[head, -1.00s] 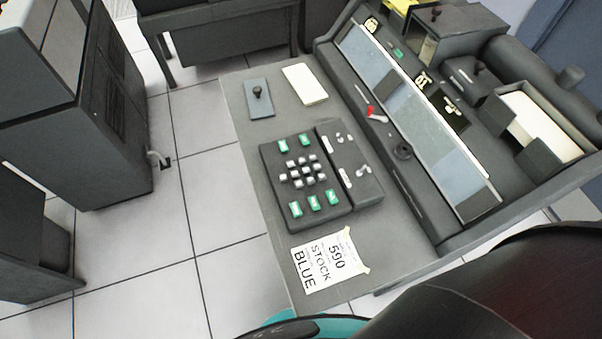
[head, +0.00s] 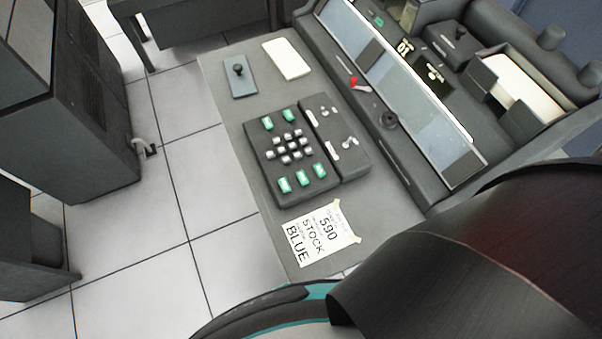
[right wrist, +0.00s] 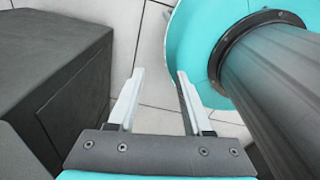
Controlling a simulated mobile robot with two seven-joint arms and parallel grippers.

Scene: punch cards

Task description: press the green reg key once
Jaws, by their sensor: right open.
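The dark keypad (head: 268,176) lies on the grey desk top and carries several green keys and small light grey keys. Two green keys, the upper left one (head: 267,123) and the upper right one (head: 290,116), sit at the top. Three more, the left one (head: 284,185), the middle one (head: 302,179) and the right one (head: 319,170), sit along the bottom. Their labels are too small to read, so I cannot tell which is reg. My right gripper (right wrist: 160,75) is open and empty above the floor, away from the keypad. My left gripper is out of view.
A paper note (head: 320,235) reading "590 STOCK BLUE" lies below the keypad. A lever plate (head: 240,84) and a cream card stack (head: 287,59) lie above it. The card machine (head: 430,120) stands to the right. A dark box (right wrist: 55,85) is left of my right gripper.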

